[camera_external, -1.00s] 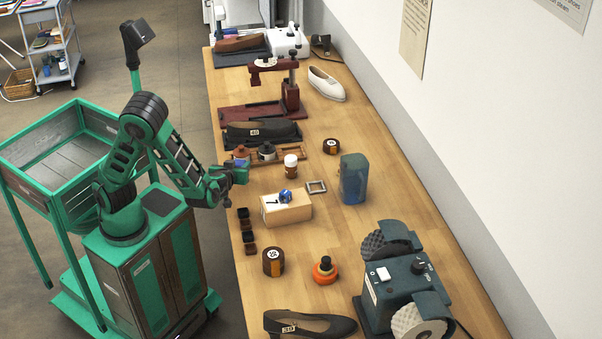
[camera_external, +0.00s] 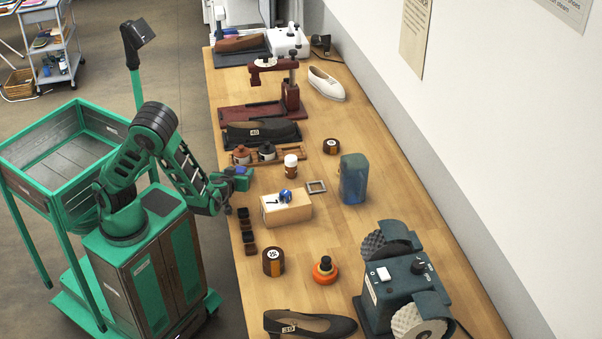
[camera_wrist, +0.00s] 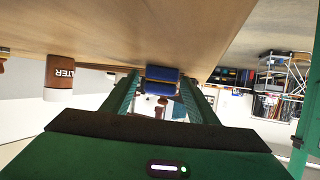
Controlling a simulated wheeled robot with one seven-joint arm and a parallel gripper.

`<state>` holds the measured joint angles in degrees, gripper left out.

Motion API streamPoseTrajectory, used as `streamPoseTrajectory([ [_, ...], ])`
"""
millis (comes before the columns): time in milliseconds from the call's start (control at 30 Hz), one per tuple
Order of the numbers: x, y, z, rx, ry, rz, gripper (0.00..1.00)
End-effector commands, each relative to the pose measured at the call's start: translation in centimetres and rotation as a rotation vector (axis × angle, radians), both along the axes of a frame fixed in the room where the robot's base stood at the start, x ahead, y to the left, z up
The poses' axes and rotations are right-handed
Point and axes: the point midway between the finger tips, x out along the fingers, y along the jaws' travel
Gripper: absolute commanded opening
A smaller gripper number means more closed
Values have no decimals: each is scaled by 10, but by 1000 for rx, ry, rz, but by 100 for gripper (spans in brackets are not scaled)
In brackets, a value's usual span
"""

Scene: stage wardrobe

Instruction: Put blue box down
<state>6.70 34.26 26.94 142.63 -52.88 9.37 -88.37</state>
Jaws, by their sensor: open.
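A small blue box (camera_wrist: 162,74) shows in the wrist view, between the fingers of my gripper (camera_wrist: 163,88). It appears at the wooden table's edge in that view, which shows the table upside down. In the external view the blue box (camera_external: 242,171) is at the tip of my gripper (camera_external: 237,179), over the table's left edge. My gripper is open, with a finger on each side of the box. I cannot tell whether the box rests on the table or whether a finger touches it.
A brown jar (camera_wrist: 60,72) shows left in the wrist view. Bare wood lies toward the wall.

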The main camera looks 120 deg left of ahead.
Motion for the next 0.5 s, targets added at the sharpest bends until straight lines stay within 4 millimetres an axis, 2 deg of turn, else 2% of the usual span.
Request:
streamPoseTrajectory([
  [100,0,0,2,-1,-1,0,53],
  [233,6,-12,8,0,-2,-4,53],
  [500,26,-58,28,-1,-3,-6,53],
])
